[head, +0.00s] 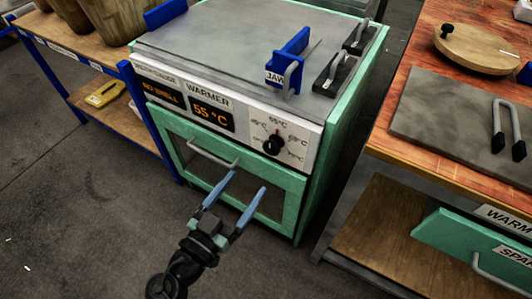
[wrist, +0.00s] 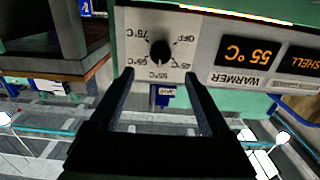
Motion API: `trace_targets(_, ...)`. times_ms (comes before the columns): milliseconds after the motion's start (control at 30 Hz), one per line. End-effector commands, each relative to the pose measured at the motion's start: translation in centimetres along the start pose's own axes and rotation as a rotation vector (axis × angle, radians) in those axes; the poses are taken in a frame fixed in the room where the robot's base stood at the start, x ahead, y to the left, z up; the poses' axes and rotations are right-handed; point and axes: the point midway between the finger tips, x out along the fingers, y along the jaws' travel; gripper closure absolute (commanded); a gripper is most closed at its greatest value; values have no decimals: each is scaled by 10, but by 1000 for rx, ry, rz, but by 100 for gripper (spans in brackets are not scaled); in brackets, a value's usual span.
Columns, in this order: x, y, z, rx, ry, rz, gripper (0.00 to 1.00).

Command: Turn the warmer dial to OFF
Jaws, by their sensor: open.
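The warmer (head: 245,195) is a green cabinet with a white front panel and a metal top. Its black round dial (head: 274,145) sits at the panel's right, ringed by temperature labels, with OFF at lower left. The dial's mark seems to point up toward 55°C. The warmer display (head: 211,115) reads 55 °C. In the wrist view the dial (wrist: 160,50) appears upside down, just beyond and between the fingertips. My gripper (head: 248,180) is open and empty in front of the cabinet, lower than the dial in the head view. Its fingers also show in the wrist view (wrist: 158,76), apart from the dial.
A door handle (head: 213,154) juts from the cabinet front near my gripper. A blue part labelled JAW (head: 288,62) and metal handles stand on the warmer's top. A wooden bench (head: 430,152) with a grey plate (head: 450,115) is at right. A shelf unit is at left.

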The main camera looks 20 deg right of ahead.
Motion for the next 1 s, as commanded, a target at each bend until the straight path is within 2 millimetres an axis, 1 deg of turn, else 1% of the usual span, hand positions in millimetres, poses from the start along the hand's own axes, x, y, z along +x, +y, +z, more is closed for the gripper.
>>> trace_targets(33,13,1,0,1,1,6,19)
trace_targets(200,49,1,0,1,0,4,19)
trace_targets(400,83,0,0,1,0,3,19)
trace_targets(500,92,0,0,1,0,1,19)
trace_targets(600,98,0,0,1,-1,1,19)
trace_targets(900,99,0,0,1,-1,0,19)
trace_targets(967,99,0,0,1,-1,0,30)
trace_targets(1000,99,0,0,1,-1,0,37)
